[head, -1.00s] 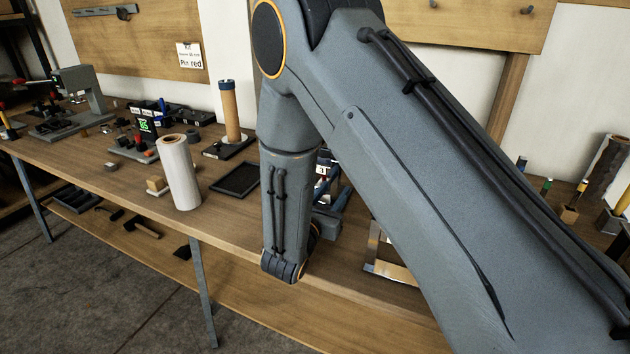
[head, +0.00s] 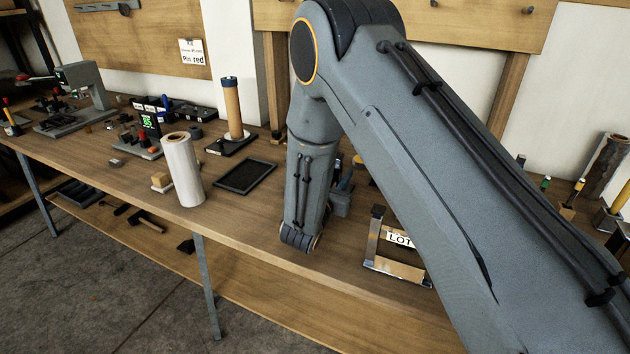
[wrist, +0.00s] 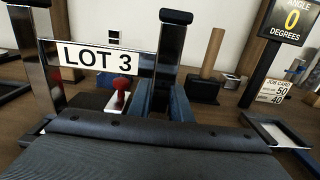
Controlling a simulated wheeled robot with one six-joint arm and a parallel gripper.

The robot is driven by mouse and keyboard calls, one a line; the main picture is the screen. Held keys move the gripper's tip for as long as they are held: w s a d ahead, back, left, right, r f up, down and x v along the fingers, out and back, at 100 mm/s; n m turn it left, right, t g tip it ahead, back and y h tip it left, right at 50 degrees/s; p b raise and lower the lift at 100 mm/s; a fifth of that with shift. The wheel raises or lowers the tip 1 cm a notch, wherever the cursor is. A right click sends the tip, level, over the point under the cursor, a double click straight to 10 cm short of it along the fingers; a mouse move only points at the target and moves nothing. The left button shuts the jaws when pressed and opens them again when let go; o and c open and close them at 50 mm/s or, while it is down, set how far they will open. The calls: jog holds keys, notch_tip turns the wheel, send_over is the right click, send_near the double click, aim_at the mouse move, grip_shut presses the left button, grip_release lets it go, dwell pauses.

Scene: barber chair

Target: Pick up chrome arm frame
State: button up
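The chrome arm frame (head: 372,240) stands on the bench near its front edge, right of my arm's lower end in the head view. It has shiny posts with black caps and a white "LOT" label; my arm covers part of it. In the wrist view the frame (wrist: 170,65) is close ahead, with two upright posts and a "LOT 3" plate. A wide dark part, likely my gripper's body, fills the bottom of the wrist view and hides the frame's lower part.
A white roll (head: 182,170), a dark tray (head: 245,176) and a brown roll on a stand (head: 233,108) are left of my arm. An angle display (wrist: 291,19) and a pale-topped tray (wrist: 278,132) are at right in the wrist view.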

grip_shut()
jog(key=shift+r, duration=0.1)
notch_tip(320, 180, up, 10)
jog(key=b, duration=0.1)
dwell(0.5)
dwell(1.1)
